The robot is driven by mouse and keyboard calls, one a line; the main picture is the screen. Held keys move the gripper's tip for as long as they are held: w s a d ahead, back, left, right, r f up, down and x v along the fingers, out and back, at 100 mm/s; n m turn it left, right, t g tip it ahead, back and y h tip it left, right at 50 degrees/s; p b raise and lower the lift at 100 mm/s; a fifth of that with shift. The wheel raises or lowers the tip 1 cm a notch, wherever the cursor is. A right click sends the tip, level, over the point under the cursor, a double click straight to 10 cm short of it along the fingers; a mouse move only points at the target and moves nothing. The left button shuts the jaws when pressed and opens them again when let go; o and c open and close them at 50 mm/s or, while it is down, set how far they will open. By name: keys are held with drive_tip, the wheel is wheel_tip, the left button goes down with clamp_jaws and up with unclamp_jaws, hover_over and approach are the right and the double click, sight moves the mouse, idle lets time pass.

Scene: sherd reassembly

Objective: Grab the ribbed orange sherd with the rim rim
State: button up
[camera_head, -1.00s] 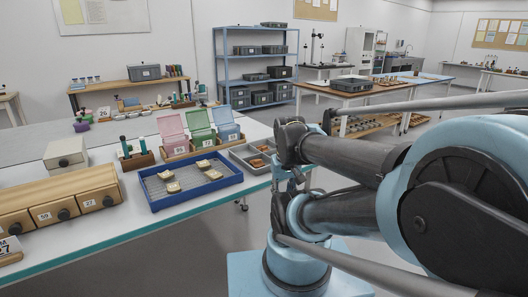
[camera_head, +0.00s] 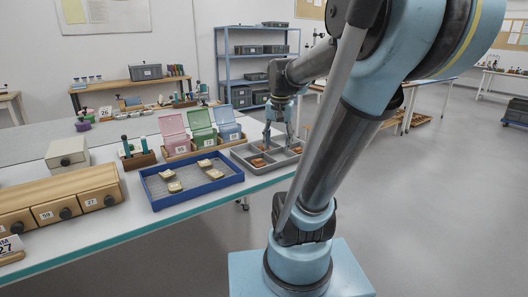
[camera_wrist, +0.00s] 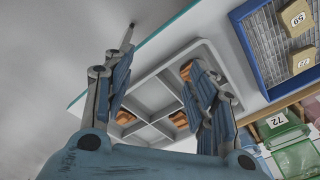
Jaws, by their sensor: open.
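Orange sherds lie in a grey divided tray (camera_head: 240,153) on the table. In the head view, one sherd (camera_head: 259,162) is in the front left part and another (camera_head: 296,149) is at the right. The wrist view shows orange sherds at the tray's left (camera_wrist: 125,117), middle (camera_wrist: 179,120) and upper right (camera_wrist: 187,71), the last partly hidden by a finger. Ribs and rim are too small to tell apart. My gripper (camera_head: 279,140) is open and empty above the tray; its fingers (camera_wrist: 158,60) spread over the tray in the wrist view.
A blue tray (camera_head: 160,203) with several tan, tagged sherds stands left of the grey tray. Pink, green and blue open boxes (camera_head: 202,122) stand behind. A wooden drawer unit (camera_head: 60,185) is at the left. The table's front edge is close to the tray.

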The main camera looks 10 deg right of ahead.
drive_tip(key=w+r+m+g, duration=0.1)
drive_tip(key=w+r+m, duration=0.25)
drive_tip(key=w, duration=0.85)
drive_tip(key=w+r+m, duration=0.2)
drive_tip(key=w+m, duration=0.2)
drive_tip(key=w, duration=0.8)
wheel_tip(320, 180, down, 17)
drive_tip(key=shift+d+r, duration=0.1)
drive_tip(key=shift+d, duration=0.05)
drive_tip(key=c, duration=0.7)
